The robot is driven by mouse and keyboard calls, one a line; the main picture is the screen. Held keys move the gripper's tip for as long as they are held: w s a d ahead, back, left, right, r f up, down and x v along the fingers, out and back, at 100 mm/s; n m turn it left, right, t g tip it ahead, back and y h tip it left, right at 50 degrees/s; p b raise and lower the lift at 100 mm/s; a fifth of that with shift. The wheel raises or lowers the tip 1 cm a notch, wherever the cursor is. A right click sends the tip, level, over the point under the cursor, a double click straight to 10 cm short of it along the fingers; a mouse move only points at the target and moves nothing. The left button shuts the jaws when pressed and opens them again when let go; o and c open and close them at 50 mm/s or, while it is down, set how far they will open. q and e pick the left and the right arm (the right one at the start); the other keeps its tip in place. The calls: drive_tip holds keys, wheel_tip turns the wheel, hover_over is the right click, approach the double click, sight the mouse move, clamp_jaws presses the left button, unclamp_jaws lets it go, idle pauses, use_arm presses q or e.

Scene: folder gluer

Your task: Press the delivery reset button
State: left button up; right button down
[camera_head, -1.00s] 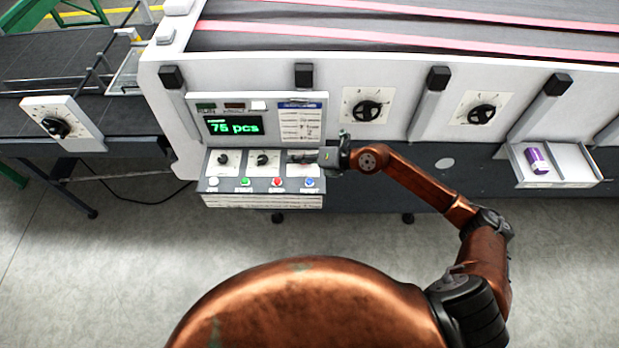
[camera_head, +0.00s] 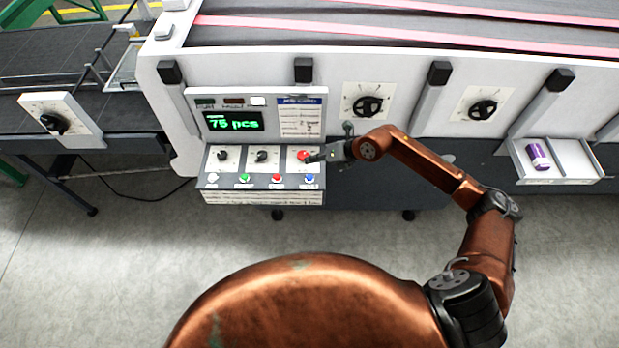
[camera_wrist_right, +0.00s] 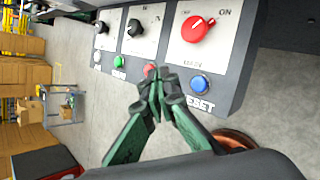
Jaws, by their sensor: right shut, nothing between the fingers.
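The blue button (camera_head: 309,178) is at the right end of the button row on the control panel. In the right wrist view the blue button (camera_wrist_right: 200,84) sits above a label reading RESET. My right gripper (camera_head: 312,158) is in front of the panel's right part, just right of the red knob (camera_head: 302,154). In the wrist view my right gripper's fingertips (camera_wrist_right: 160,84) are together and empty. They overlap the lower edge of the red button (camera_wrist_right: 150,70), to the left of the blue one, and appear apart from the blue button. My left gripper is out of view.
A green button (camera_head: 244,178) and a white button (camera_head: 213,178) share the row. Two black knobs sit above them. The display (camera_head: 233,121) reads 75 pcs. A tray (camera_head: 560,182) with a purple can (camera_head: 538,156) is at the right. Open floor lies before the machine.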

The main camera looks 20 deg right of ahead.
sight(311, 177)
wheel_tip(311, 177, down, 7)
drive_tip(key=b, duration=0.4)
drive_tip(key=shift+f, duration=0.2)
idle(1.2)
drive_tip(key=shift+f+b, duration=0.3)
drive_tip(key=shift+b, duration=0.1)
drive_tip(key=shift+s+f+b, duration=0.1)
drive_tip(key=shift+f+b, duration=0.2)
drive_tip(key=shift+f, duration=0.3)
idle(0.7)
drive_tip(key=shift+r, duration=0.15)
drive_tip(key=shift+r+p, duration=0.75)
drive_tip(key=shift+r, duration=0.1)
